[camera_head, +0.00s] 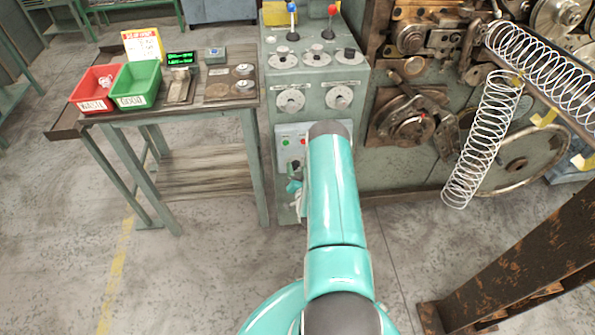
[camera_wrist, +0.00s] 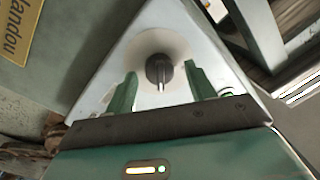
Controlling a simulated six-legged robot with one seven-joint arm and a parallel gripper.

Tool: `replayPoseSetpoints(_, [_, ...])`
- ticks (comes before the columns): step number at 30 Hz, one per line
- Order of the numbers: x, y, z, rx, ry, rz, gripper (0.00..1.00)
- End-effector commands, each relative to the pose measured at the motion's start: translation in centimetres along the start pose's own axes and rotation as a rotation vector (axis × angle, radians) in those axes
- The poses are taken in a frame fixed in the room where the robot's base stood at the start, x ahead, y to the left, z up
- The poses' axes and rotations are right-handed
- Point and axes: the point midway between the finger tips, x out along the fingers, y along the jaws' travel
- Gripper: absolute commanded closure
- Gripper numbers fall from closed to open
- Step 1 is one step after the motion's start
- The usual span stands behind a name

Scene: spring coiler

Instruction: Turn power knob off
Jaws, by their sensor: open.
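The power knob (camera_wrist: 157,68) is a small dark round knob with a pale pointer line, seen in the wrist view on a light metal plate (camera_wrist: 107,62). The pointer line points down in that view. My gripper (camera_wrist: 161,75) is open, with one green finger on each side of the knob. I cannot tell whether either finger touches it. In the head view, my gripper (camera_head: 294,186) is partly hidden by my teal arm, at the lower part of the small control panel (camera_head: 283,130) on the green machine cabinet. The knob is hard to make out there.
A green and a red button sit higher on the panel. Dials and two levers (camera_head: 292,20) are above. A table with a red bin (camera_head: 92,90) and green bin (camera_head: 137,84) stands at left. Coiled springs (camera_head: 484,140) hang at right. A rusty beam (camera_head: 520,265) is front right.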

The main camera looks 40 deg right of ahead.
Motion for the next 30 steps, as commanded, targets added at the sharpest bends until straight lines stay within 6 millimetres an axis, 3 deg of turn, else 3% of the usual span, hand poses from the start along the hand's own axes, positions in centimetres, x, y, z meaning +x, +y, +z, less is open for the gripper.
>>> replayPoseSetpoints(2, [-0.02,0.00,0.01,0.000,0.000,0.000,0.49])
replayPoseSetpoints(8, [-0.03,0.00,0.00,0.000,0.000,0.000,0.89])
replayPoseSetpoints(20, [-0.05,-0.06,0.02,-0.051,-0.004,0.001,0.90])
replayPoseSetpoints(30, [-0.04,-0.18,0.02,-0.273,-0.020,0.010,0.90])
